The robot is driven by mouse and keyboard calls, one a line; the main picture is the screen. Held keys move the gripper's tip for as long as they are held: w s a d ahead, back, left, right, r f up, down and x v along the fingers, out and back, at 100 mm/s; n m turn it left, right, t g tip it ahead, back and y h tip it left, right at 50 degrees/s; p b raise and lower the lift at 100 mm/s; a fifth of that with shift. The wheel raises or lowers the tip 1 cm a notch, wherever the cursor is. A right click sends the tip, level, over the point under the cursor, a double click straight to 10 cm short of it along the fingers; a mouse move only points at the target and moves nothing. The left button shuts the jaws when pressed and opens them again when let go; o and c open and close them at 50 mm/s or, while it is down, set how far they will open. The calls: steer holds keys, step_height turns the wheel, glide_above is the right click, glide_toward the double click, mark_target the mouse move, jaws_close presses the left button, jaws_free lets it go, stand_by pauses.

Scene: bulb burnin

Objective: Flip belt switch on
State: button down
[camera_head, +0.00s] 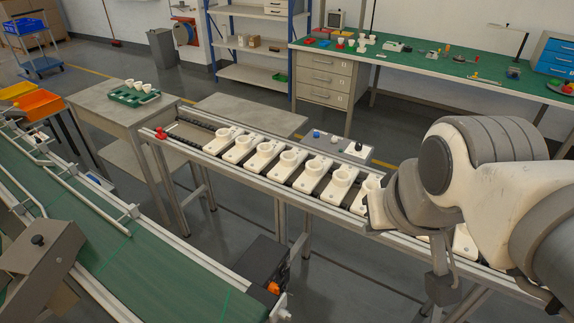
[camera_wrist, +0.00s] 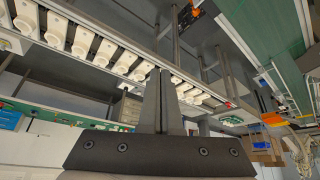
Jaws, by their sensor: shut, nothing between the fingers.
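A grey control panel (camera_head: 338,147) lies just behind the row of white sockets in the head view. It carries a blue knob, a pale knob and a dark switch-like piece (camera_head: 359,147) at its right end. I cannot tell which is the belt switch or how it is set. My gripper (camera_head: 442,288) points down at the right, in front of the socket conveyor and well right of the panel. In the wrist view my gripper (camera_wrist: 163,80) shows its two fingers together, with nothing between them. I cannot make out the panel in the wrist view.
A conveyor carries a row of white sockets (camera_head: 264,158), partly hidden by my arm. A green belt (camera_head: 110,255) runs at the front left. A table with a green tray (camera_head: 133,97) of white bulbs stands behind. A green-topped workbench (camera_head: 440,62) is at the back right.

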mark_target(283, 271)
steer(key=w+a+f+m+g+y+b, duration=0.25)
steer(key=w+f+m+y+b, duration=0.2)
steer(key=f+m, duration=0.65)
steer(key=w+a+f+m+g+y+b, duration=0.1)
steer(key=w+f+m+g+y+b, duration=0.4)
steer(key=f+m, duration=0.65)
steer(key=w+d+f+m+t+y+b, duration=0.2)
steer(key=f+m+t, duration=0.3)
steer(key=f+m, duration=0.5)
steer(key=w+d+f+m+t+y+b, duration=0.2)
steer(key=f+m+t, duration=0.4)
steer(key=f, duration=1.4)
steer(key=w+d+m+b, duration=0.1)
steer(key=w+m, duration=0.1)
steer(key=m, duration=0.2)
steer(key=shift+d+f, duration=0.25)
steer(key=shift+f, duration=0.05)
steer(key=b+x, duration=0.2)
steer(key=x, duration=1.2)
steer(key=shift+r+b, duration=0.25)
steer(key=shift+b, duration=0.15)
steer(key=shift+y, duration=0.25)
